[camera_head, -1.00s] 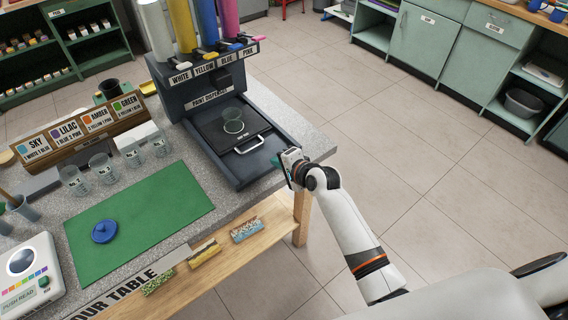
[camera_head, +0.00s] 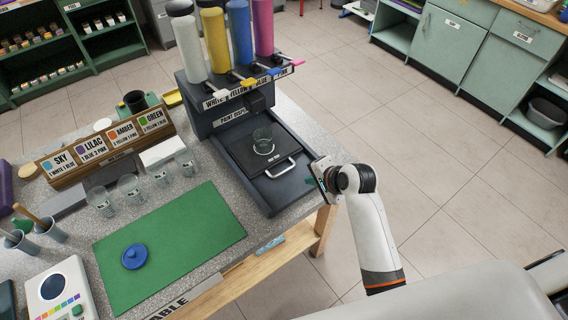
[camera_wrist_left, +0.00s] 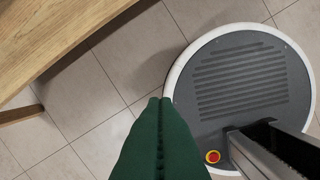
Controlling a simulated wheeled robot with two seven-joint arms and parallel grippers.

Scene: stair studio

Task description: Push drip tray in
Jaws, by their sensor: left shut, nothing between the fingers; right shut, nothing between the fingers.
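The dark drip tray (camera_head: 246,163) lies in the base of the paint dispenser (camera_head: 220,121), its light handle (camera_head: 281,168) facing the front. A clear cup (camera_head: 263,141) stands on the tray. My right gripper (camera_head: 318,178) is just right of the handle, at the dispenser base's front right corner; its fingers are partly hidden and look apart from the handle. It is shut and empty. My left gripper (camera_wrist_left: 158,135) shows as green fingers pressed together in the left wrist view, shut and empty, over the floor beside the table.
Clear cups (camera_head: 131,188), a recipe rack (camera_head: 108,150) and a green mat (camera_head: 168,240) with a blue lid (camera_head: 135,256) are on the table left of the dispenser. Paint tubes (camera_head: 239,32) stand above the dispenser. Open floor lies to the right.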

